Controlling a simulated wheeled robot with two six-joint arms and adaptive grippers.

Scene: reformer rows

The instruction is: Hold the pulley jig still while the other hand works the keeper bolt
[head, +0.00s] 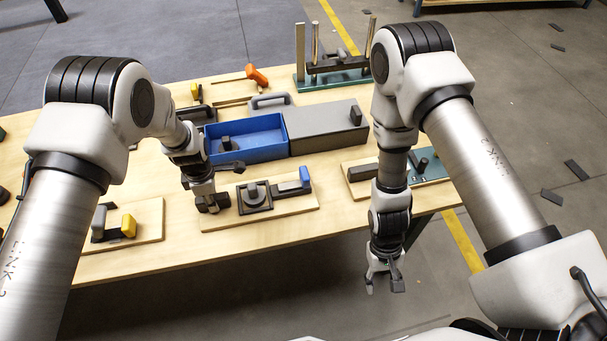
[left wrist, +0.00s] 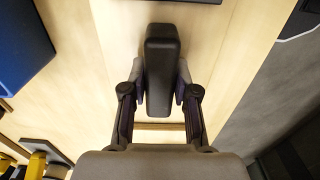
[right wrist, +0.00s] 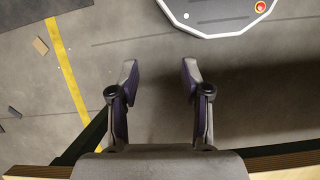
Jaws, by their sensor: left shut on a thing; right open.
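The pulley jig, as I take it, is a wooden board (head: 280,222) near the table's front edge. It bears a dark square block with a round grey top (head: 254,195) and a dark slide bar (head: 286,188) with an upright blue knob (head: 305,177), probably the keeper bolt. My left gripper (head: 213,205) is shut on a black upright handle (left wrist: 160,65) at the board's left end, its fingers on both sides of it. My right gripper (head: 384,286) is open and empty, in front of the table edge above the floor. The right wrist view shows nothing between its fingers (right wrist: 160,78).
A blue open bin (head: 258,154) and a grey box (head: 325,145) stand behind the jig. A board with a yellow handle (head: 129,226) lies left, another board with a green plate (head: 430,168) lies right. A green-based rack (head: 333,78) stands at the back.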

